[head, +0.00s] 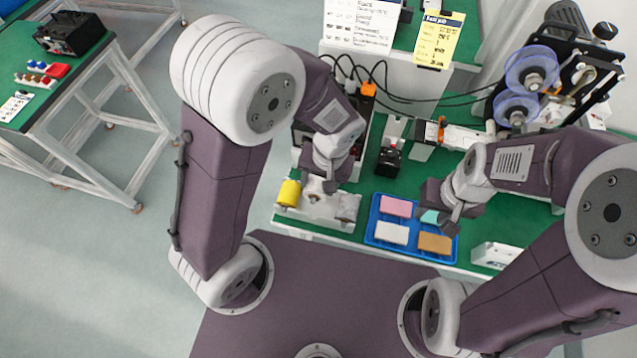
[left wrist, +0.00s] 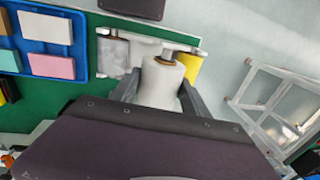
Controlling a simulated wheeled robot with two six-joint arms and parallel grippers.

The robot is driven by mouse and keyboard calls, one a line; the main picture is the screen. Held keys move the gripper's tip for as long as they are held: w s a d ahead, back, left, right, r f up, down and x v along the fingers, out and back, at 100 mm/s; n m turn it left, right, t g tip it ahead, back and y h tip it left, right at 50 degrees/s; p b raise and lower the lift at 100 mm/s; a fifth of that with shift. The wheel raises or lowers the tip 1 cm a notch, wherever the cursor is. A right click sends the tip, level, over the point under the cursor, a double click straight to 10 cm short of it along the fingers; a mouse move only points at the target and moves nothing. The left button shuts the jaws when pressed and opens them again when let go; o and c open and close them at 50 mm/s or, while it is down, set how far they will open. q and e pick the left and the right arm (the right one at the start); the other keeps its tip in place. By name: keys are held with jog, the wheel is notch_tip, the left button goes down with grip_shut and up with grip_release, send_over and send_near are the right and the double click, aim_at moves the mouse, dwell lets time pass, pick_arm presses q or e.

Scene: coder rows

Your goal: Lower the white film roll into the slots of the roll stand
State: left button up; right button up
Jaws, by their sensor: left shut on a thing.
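The white film roll (left wrist: 162,85) is between the two fingers of my left gripper (left wrist: 160,98), which is shut on it. In the head view the left gripper (head: 324,183) is over the white roll stand (head: 316,212), and mostly covers the white roll. The stand also shows in the left wrist view (left wrist: 145,23). A yellow roll (head: 289,193) sits at the stand's left end and a grey roll (head: 347,207) at its right end. The held roll is between them; whether its ends touch the slots is unclear. My right gripper (head: 450,213) is above the blue tray, its fingers unclear.
A blue tray (head: 372,229) with pink, white, brown and teal blocks lies right of the stand on the green bench. A black machine with clear purple reels (head: 531,70) stands at the back right. A side table (head: 100,50) is far left.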

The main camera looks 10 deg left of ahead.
aim_at(317, 181)
pick_arm(q)
jog(key=shift+r+p, duration=1.8)
jog(key=shift+r, duration=0.35)
